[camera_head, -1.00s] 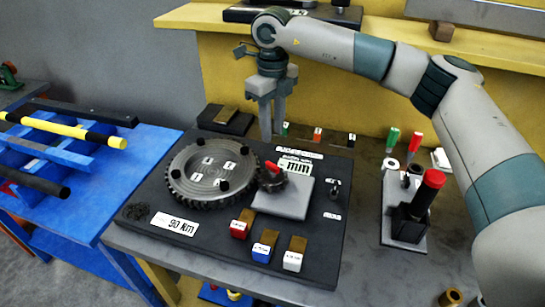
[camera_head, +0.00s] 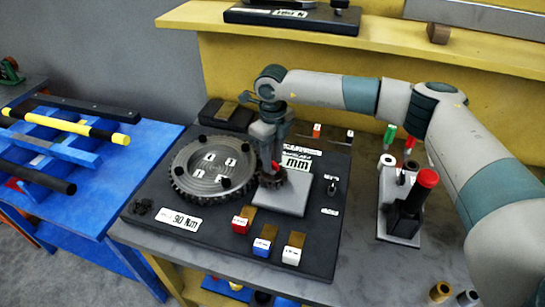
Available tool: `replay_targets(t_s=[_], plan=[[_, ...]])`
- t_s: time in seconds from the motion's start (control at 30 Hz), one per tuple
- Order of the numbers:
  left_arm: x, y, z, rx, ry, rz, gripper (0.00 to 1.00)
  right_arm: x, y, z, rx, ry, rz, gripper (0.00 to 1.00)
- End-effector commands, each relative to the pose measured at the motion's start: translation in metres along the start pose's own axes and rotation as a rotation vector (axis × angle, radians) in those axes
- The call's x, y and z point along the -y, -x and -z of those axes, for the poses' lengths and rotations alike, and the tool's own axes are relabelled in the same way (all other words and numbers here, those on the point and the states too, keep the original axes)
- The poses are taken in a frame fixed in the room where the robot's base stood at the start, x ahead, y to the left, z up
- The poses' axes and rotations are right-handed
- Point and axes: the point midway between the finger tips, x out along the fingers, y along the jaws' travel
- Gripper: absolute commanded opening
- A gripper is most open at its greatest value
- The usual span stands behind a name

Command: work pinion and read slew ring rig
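The slew ring (camera_head: 214,180), a large dark toothed disc with several black knobs and small white labels on top, lies on the black rig board (camera_head: 150,226). The small dark pinion (camera_head: 283,184) sits at its right edge on a grey block (camera_head: 290,203). My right gripper (camera_head: 268,168) points down right at the pinion. A bit of the pinion's red marker (camera_head: 275,164) shows beside its fingers; the rest is hidden. I cannot tell whether the fingers are shut on it. An "mm" label (camera_head: 297,163) and a "90 Nm" plate (camera_head: 180,219) lie on the board. My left gripper is out of view.
Red, blue and white tagged blocks (camera_head: 262,246) stand at the board's front. A stand with a red-topped black post (camera_head: 408,205) is to the right. A blue bench with bars (camera_head: 70,165) is at left, a yellow shelf (camera_head: 385,38) behind.

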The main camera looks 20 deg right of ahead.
Motion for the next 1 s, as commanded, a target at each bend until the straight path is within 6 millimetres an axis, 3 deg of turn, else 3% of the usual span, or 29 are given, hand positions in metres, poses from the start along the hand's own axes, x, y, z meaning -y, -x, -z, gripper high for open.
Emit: replay_targets(t_s=[0.1, 0.23, 0.57, 0.93, 0.97, 1.0], plan=[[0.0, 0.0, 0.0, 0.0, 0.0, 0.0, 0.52, 0.0, 0.0, 0.0, 0.0, 0.0, 0.0, 0.29], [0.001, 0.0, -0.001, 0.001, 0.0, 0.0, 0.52, 0.0, 0.0, 0.0, 0.0, 0.0, 0.0, 0.0], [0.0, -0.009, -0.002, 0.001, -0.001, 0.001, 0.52, 0.0, -0.003, 0.0, 0.001, 0.028, 0.0, 0.0], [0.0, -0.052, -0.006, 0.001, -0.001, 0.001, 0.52, 0.0, -0.005, -0.001, 0.003, 0.256, 0.001, 0.0], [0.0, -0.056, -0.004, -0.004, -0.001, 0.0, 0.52, 0.0, -0.005, -0.001, 0.004, 0.278, 0.001, 0.0], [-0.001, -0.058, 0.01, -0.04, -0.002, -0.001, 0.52, 0.0, -0.004, -0.001, 0.004, 0.305, 0.001, 0.0]])
